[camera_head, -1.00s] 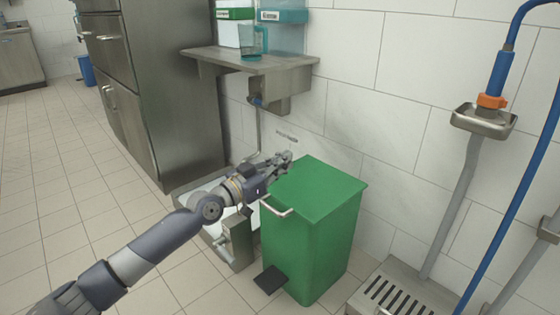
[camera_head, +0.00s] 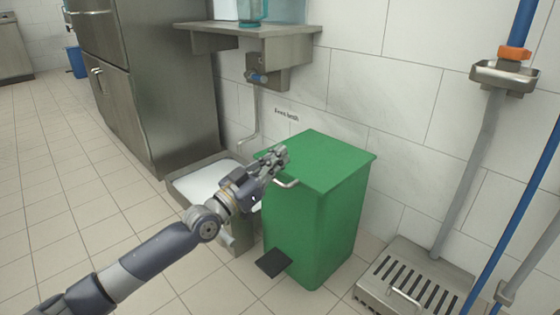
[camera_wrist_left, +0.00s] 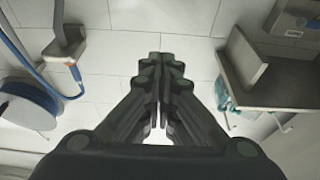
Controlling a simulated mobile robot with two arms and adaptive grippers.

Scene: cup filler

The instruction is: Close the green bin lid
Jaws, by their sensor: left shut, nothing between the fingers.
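The green bin (camera_head: 310,225) stands on the floor against the tiled wall, with a black pedal (camera_head: 273,262) at its front. Its green lid (camera_head: 322,160) lies flat on top, and no gap shows between lid and body. A pale handle (camera_head: 287,183) sticks out at the lid's front edge. My left gripper (camera_head: 278,155) is shut and empty at the lid's left edge, just beyond the handle. Whether it touches the lid I cannot tell. In the left wrist view my shut fingers (camera_wrist_left: 160,85) point at the wall, and the bin is not seen. My right gripper is out of view.
A low basin (camera_head: 200,178) stands left of the bin under a steel wall shelf (camera_head: 250,30). A steel cabinet (camera_head: 165,80) is behind it. A floor grate (camera_head: 415,285) and pipes lie to the right.

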